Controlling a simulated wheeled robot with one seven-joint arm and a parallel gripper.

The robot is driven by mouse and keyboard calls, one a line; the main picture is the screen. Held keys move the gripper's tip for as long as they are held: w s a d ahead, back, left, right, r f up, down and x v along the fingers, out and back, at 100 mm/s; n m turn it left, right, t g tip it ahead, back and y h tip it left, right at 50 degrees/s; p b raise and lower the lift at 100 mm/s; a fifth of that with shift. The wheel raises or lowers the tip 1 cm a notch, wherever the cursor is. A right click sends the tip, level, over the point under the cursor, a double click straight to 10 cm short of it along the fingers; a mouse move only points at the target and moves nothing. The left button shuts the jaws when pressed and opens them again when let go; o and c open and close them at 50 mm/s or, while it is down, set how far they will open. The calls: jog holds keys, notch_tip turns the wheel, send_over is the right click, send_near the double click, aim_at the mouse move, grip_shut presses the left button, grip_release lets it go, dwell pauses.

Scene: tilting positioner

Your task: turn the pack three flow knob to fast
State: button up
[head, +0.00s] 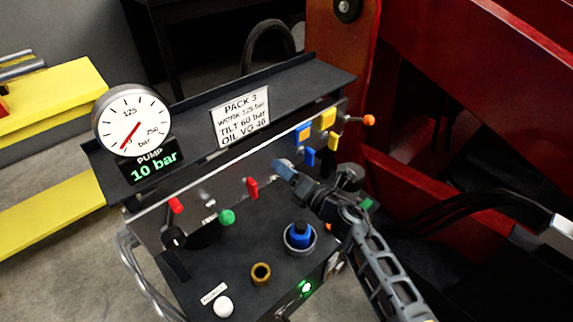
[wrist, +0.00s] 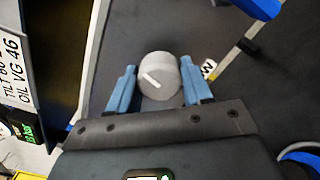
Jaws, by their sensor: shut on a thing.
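The flow knob (wrist: 160,76) is a grey round knob with a white pointer line, seen close up in the wrist view. The pointer slants toward the upper left of that view. My gripper (wrist: 158,88) has its blue fingers on both sides of the knob and is shut on it. In the head view my gripper (head: 287,174) is over the right part of the panel, and I cannot make out the knob there. A white label (wrist: 208,69), partly hidden by the right finger, shows a letter W. No "fast" mark is readable.
The dark panel bears a pump gauge (head: 132,120), a 10 bar display (head: 154,162), a PACK 3 sign (head: 241,118), a red lever (head: 252,188), a blue knob (head: 299,235) and a brass ring (head: 261,273). A red frame (head: 470,75) stands close on the right.

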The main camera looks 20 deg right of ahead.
jog(key=m+p, duration=0.2)
jog(key=m, duration=0.1)
jog(key=shift+r+m, duration=0.15)
jog(key=shift+m, duration=0.15)
jog(key=m+p, duration=0.2)
jog(key=m, duration=0.1)
jog(key=shift+m, duration=0.3)
jog(key=m+p, duration=0.2)
jog(key=m, duration=0.3)
jog(key=shift+m+p, duration=0.3)
jog(key=shift+p, duration=0.1)
jog(key=o, duration=1)
jog(key=shift+o, duration=0.2)
